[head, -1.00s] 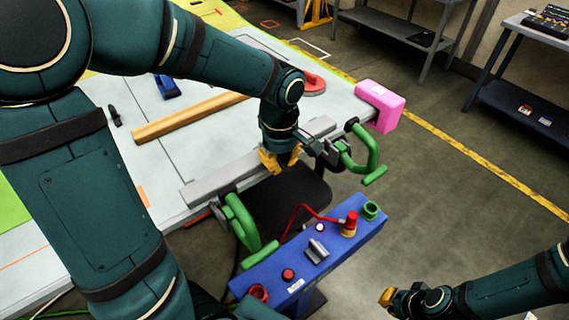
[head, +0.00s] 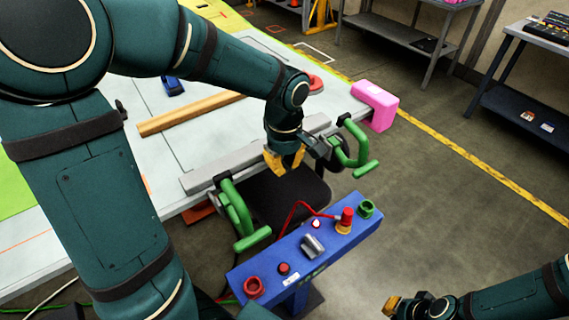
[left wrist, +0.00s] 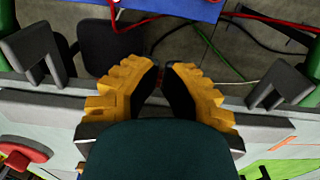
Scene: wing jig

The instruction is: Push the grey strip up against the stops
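The grey strip (head: 228,166) lies along the near edge of the pale table (head: 200,141), running from the left green clamp (head: 236,211) toward the right green clamp (head: 352,149). My left gripper (head: 285,163) points down at the strip's near side, between the clamps. In the left wrist view its yellow fingers (left wrist: 160,76) stand apart with nothing seen between them. I cannot tell whether they touch the strip. I cannot pick out the stops surely, nor any gap to them. My right gripper (head: 391,305) is low at the right, away from the table; its finger state is unclear.
A wooden bar (head: 190,113) and a blue tool (head: 172,86) lie farther back on the table. A pink block (head: 376,105) sits on its right corner. A blue control box (head: 305,248) stands in front. Open floor lies to the right.

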